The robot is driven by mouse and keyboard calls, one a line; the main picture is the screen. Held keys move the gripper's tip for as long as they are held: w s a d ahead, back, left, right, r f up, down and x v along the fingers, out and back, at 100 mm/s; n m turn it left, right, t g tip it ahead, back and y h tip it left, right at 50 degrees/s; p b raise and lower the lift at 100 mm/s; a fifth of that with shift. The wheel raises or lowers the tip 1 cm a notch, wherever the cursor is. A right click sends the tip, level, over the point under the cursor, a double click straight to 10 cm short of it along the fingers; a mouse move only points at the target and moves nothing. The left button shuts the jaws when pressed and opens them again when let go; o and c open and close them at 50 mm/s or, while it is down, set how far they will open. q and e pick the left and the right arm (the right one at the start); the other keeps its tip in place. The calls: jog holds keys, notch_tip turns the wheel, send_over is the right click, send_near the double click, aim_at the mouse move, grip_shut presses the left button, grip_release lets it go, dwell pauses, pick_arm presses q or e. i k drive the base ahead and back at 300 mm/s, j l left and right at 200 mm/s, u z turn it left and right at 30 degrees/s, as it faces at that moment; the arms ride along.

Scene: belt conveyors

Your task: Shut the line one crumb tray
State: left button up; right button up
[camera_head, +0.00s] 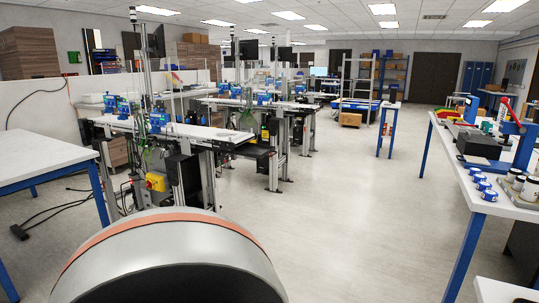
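The nearest belt conveyor (185,130) stands left of the middle, with a pale flat top and blue units on it. Dark boxes and frame parts, including a yellow switch box (156,181), sit under its belt. I cannot make out a crumb tray for certain among these dark parts, nor whether one is open or shut. A second conveyor (283,104) stands behind it to the right, with a dark part (254,153) low beside its frame. Neither of my grippers is in view.
A white-topped table (38,157) stands at the left edge. A workbench (445,135) with blue-and-white cans (489,192) and other equipment runs along the right. Black cables (55,222) lie on the floor at left. The floor (335,205) between conveyors and workbench is clear.

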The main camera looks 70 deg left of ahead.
aim_at(254, 150)
jog(key=j+u, duration=0.15)
jog(key=u, duration=1.2)
jog(key=l+u, duration=0.15)
jog(key=u, duration=0.75)
jog(key=i+j+u, duration=0.1)
jog(key=i+j, duration=0.25)
jog(key=j, duration=0.15)
jog(key=i+u, duration=0.25)
jog(key=i, duration=0.3)
jog(key=i+l+u, duration=0.2)
jog(key=i, duration=0.4)
jog(key=i+l+u, duration=0.1)
jog(key=l, duration=0.2)
jog(key=i+l, duration=0.2)
jog(key=l, duration=0.15)
jog(key=i+l+u, duration=0.15)
jog(key=l, duration=0.15)
